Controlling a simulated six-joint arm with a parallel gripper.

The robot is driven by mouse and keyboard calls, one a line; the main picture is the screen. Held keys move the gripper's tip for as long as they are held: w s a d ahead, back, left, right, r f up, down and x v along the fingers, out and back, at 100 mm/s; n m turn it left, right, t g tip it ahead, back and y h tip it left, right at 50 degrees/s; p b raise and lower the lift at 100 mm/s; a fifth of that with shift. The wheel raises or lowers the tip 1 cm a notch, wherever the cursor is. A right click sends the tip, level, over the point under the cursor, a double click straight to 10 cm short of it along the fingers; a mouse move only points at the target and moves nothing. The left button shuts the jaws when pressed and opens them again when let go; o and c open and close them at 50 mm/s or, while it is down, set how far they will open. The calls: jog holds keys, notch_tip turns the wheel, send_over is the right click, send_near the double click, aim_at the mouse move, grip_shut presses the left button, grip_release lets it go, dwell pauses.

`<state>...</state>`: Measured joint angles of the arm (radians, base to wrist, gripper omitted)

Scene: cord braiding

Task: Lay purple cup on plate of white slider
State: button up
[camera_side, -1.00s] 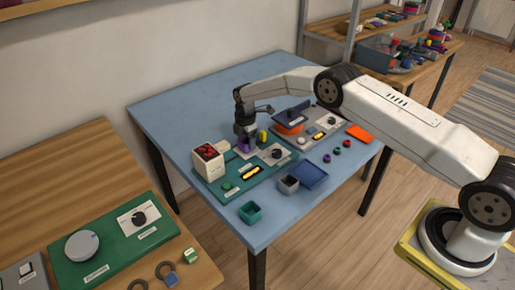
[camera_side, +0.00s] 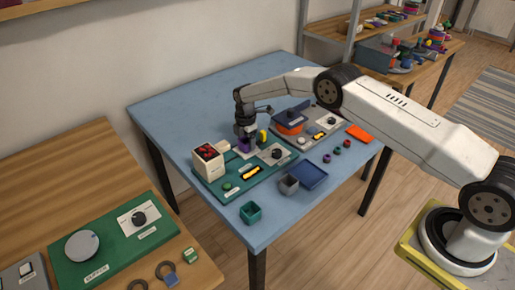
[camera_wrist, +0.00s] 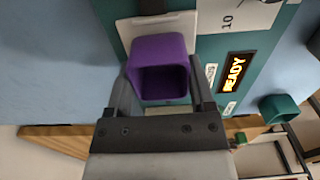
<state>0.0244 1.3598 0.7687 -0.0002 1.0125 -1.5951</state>
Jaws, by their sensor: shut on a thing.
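The purple cup (camera_wrist: 160,68) is between the two fingers of my gripper (camera_wrist: 163,95) in the wrist view, its open mouth facing the camera. My gripper is shut on it. In the side view my gripper (camera_side: 246,142) points down over the green panel, and a bit of the purple cup (camera_side: 243,148) shows at its tip. A whitish plate (camera_wrist: 123,30) lies just beyond the cup in the wrist view and is partly covered by it. I cannot tell whether the cup touches the plate.
The green panel (camera_side: 232,193) carries a cream box (camera_side: 208,164) with a red top, a dial and a lit display reading READY (camera_wrist: 235,74). A teal cup (camera_side: 250,212), a grey cup (camera_side: 289,184) and a blue tray (camera_side: 312,175) stand nearby. A yellow object (camera_side: 262,135) is close beside my gripper.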

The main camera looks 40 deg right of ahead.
jog(key=shift+f, duration=0.25)
jog(key=o, duration=1.2)
jog(key=shift+c, duration=0.2)
jog(key=shift+r, duration=0.2)
jog(key=shift+r, duration=1.35)
jog(key=shift+r, duration=0.1)
notch_tip(320, 180, up, 8)
